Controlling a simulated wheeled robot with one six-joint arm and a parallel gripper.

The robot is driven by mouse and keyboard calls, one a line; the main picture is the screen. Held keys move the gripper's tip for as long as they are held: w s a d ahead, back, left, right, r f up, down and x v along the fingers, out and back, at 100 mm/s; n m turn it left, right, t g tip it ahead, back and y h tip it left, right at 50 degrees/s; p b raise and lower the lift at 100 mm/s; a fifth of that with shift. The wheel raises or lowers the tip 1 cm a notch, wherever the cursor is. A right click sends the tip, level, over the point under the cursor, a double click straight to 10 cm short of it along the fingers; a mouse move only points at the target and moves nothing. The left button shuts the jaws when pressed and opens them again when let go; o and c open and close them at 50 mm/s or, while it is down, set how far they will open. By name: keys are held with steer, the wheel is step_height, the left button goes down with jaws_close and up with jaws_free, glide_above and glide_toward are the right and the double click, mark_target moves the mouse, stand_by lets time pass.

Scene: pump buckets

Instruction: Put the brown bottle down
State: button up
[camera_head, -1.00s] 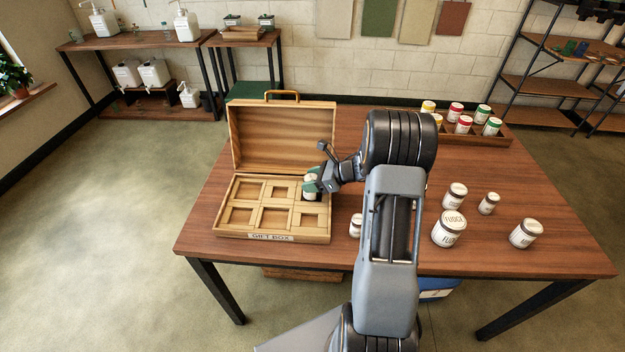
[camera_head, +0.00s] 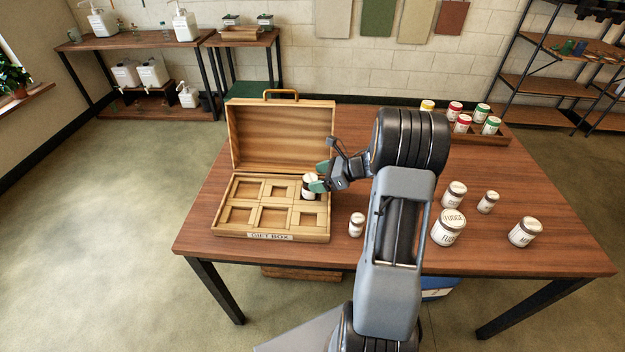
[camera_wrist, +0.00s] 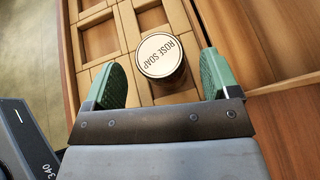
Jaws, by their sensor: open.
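The brown bottle (camera_head: 309,187), a small jar with a pale lid reading "ROSE SOAP" in the wrist view (camera_wrist: 161,56), stands upright in the back right compartment of the wooden gift box (camera_head: 272,237). My gripper (camera_head: 319,177) is open just to the right of the jar. In the wrist view its green fingertips (camera_wrist: 164,75) lie apart on either side of the jar, with a gap showing at each side. The base of the jar is hidden. The other compartments of the box that show are empty.
The box's open lid (camera_head: 281,137) stands up behind it. A small jar (camera_head: 356,225) stands right of the box. Several white-labelled jars (camera_head: 449,228) stand on the right of the table. A tray of colourful-lidded jars (camera_head: 490,138) is at the back right.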

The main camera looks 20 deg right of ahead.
steer(key=v, duration=0.8)
steer(key=w+a+r+m+t+h, duration=0.2)
steer(key=w+r+m+t+h, duration=0.65)
steer(key=m, duration=0.65)
steer(key=s+a+r+m+g+h, duration=0.25)
steer(key=s+m+g+h, duration=0.2)
steer(key=m, duration=0.85)
steer(key=s+a+f+m+g+y, duration=0.1)
steer(key=s+a+f+m+g, duration=0.1)
steer(key=s+a+m+g, duration=0.2)
steer(key=s+a+f+m+g+y, duration=0.2)
steer(key=s+a+m, duration=0.7)
steer(key=s+m, duration=0.5)
steer(key=shift+s+a+f+g+y+b, duration=0.35)
steer(key=shift+s+f+g, duration=0.35)
steer(key=shift+s+g, duration=0.4)
steer(key=shift+w, duration=0.1)
